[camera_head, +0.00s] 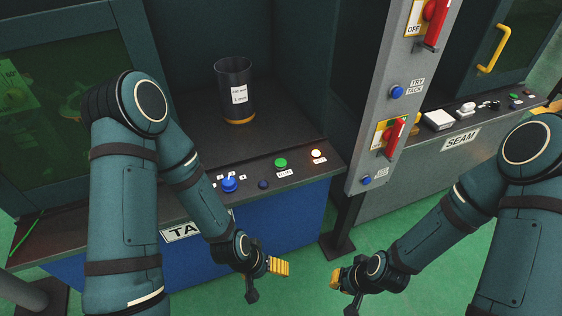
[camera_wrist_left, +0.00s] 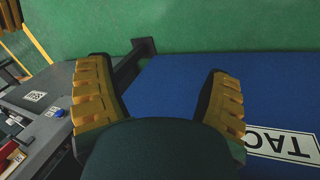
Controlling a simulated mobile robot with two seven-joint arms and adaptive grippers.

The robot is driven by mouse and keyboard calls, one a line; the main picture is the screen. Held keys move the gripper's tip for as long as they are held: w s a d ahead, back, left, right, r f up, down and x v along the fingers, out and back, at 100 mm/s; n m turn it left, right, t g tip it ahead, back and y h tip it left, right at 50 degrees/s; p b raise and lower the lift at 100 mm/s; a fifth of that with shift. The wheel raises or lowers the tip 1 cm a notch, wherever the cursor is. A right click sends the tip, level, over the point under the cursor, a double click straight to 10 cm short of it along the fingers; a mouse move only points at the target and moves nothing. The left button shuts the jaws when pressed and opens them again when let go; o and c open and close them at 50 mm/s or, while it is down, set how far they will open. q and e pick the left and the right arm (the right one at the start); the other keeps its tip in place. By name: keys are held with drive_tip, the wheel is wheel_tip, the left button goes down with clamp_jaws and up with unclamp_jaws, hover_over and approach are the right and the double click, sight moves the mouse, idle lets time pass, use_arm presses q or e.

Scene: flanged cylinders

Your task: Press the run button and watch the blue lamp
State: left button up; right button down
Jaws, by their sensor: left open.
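A green button (camera_head: 280,163) sits on the front ledge of the left station, above a small label that reads like RUN. A small dark blue dome (camera_head: 263,184) is left of it and looks unlit; I cannot tell whether it is the blue lamp. A larger blue knob (camera_head: 229,184) is further left. My left gripper (camera_head: 266,280) is in front of and below the ledge, touching nothing. Its two yellow-padded fingers stand wide apart and empty in the left wrist view (camera_wrist_left: 157,75). My right gripper (camera_head: 342,290) hangs over the floor, fingers apart, apparently empty.
A dark labelled cylinder (camera_head: 234,90) stands inside the left station. A white lamp (camera_head: 316,154) glows at the ledge's right end. A grey post (camera_head: 385,110) carries red handles and blue buttons. The SEAM station (camera_head: 461,140) is right. Green floor (camera_head: 310,280) is clear between the grippers.

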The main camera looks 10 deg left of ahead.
use_arm(q)
clamp_jaws()
idle(1.3)
